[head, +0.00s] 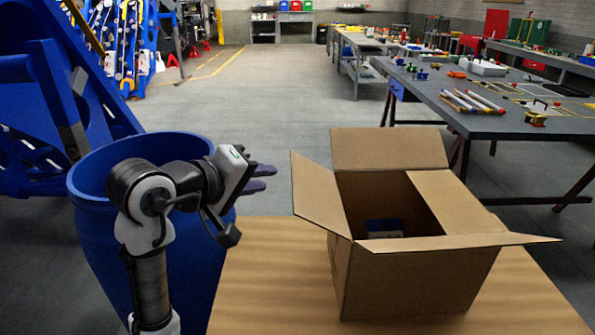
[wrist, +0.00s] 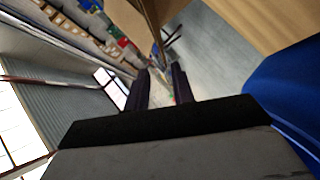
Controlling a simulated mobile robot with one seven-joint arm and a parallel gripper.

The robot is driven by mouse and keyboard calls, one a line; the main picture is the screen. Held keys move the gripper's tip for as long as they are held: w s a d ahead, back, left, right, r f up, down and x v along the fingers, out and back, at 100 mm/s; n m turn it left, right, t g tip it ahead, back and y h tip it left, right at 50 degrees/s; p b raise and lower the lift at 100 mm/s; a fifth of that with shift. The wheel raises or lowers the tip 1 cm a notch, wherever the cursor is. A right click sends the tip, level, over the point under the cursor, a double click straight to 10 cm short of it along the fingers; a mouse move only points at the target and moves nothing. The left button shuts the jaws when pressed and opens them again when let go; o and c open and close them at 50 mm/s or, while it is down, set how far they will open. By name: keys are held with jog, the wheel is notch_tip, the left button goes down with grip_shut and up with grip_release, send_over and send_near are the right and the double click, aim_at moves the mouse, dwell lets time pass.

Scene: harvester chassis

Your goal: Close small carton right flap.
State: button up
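An open brown carton (head: 410,285) stands on the wooden table. Its right flap (head: 455,200) leans inward over the right part of the opening. The left flap (head: 318,195) tilts up and outward, the back flap (head: 390,148) stands up, and the front flap (head: 450,243) sticks out toward me, seen nearly edge-on. A blue and white item (head: 385,228) shows inside. My gripper (head: 268,178) is left of the carton, apart from it, above the blue barrel's right side. In the wrist view my gripper (wrist: 160,82) has its two fingers apart with nothing between them.
A blue barrel (head: 90,240) stands left of the wooden table (head: 270,290), behind my arm. The table left of the carton is bare. A grey workbench (head: 490,100) with tools and parts is behind at the right. A blue machine frame (head: 60,100) fills the left.

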aim_at(297, 173)
jog(key=p+x, duration=0.1)
jog(key=x, duration=1.1)
jog(key=shift+a, duration=0.1)
grip_shut()
dwell(1.0)
